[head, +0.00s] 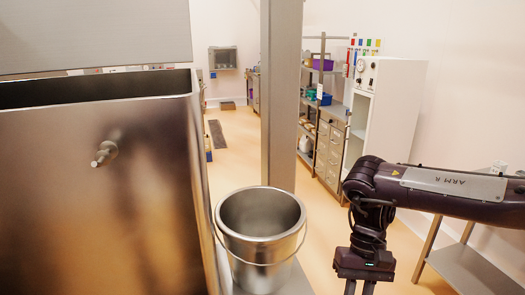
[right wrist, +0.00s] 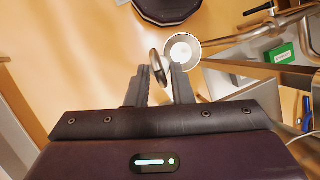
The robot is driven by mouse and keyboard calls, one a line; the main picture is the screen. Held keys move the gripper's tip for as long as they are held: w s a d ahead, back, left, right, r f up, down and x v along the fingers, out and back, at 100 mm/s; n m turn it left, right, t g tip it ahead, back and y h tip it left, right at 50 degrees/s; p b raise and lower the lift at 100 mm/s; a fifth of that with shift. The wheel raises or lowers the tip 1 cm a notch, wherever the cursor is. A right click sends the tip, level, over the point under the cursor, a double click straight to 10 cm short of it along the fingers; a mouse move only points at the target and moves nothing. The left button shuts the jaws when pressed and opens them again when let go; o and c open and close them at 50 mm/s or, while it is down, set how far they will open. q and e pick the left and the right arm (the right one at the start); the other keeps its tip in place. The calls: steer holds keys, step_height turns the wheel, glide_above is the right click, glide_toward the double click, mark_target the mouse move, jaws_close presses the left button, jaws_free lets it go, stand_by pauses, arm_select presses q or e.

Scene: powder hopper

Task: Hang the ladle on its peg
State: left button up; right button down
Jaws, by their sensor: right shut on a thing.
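The peg (head: 105,152), a short metal stud with a rounded end, sticks out of the hopper's steel front wall (head: 60,210) in the head view. It is bare. My right gripper (right wrist: 160,78) is shut on a thin metal piece, the ladle's handle (right wrist: 157,66), in the right wrist view. A pale round cup (right wrist: 182,50) beyond the fingertips looks like the ladle's bowl. In the head view my right gripper (head: 360,287) is at the bottom edge, right of the bucket and well away from the peg; its fingertips and the ladle are cut off. My left gripper is not in view.
A steel bucket (head: 260,225) with a wire bail stands right of the hopper, in front of a grey upright post (head: 280,95). A white cabinet (head: 390,105) and shelves stand behind. A metal bench (head: 470,268) is at the lower right. The floor between is open.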

step_height(320, 180, down, 2)
steer(key=shift+a+f+b, duration=0.1)
steer(key=shift+f+b, duration=0.15)
steer(key=shift+b, duration=0.95)
